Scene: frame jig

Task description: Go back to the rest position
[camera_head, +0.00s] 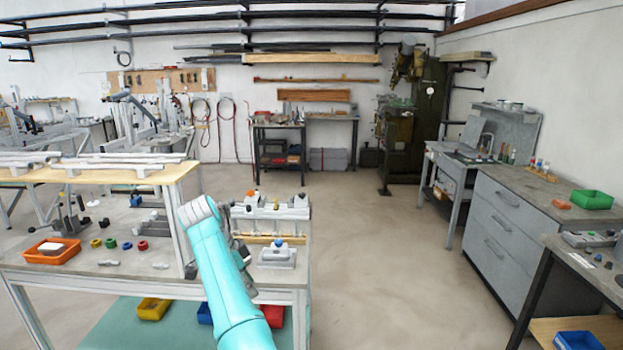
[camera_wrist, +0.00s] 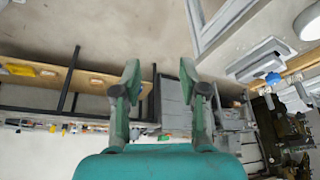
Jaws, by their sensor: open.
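My gripper (camera_wrist: 160,70) is open and empty in the wrist view, its two green-tipped fingers apart with only floor and distant furniture between them. In the head view my teal arm rises from the bottom centre in front of the workbench (camera_head: 130,282). A dark part of my gripper (camera_head: 243,262) shows just right of the arm; the rest is hidden behind it. A grey fixture with a blue knob (camera_head: 277,257) stands on the bench right of my gripper. It also seems to show at the right of the wrist view (camera_wrist: 258,64).
A rack with several knobbed parts (camera_head: 270,212) stands behind the fixture. An orange tray (camera_head: 52,250) and several coloured rings lie at the bench's left. Grey drawers (camera_head: 510,225) and a green bin (camera_head: 591,199) are at right. Open floor (camera_head: 390,260) lies between.

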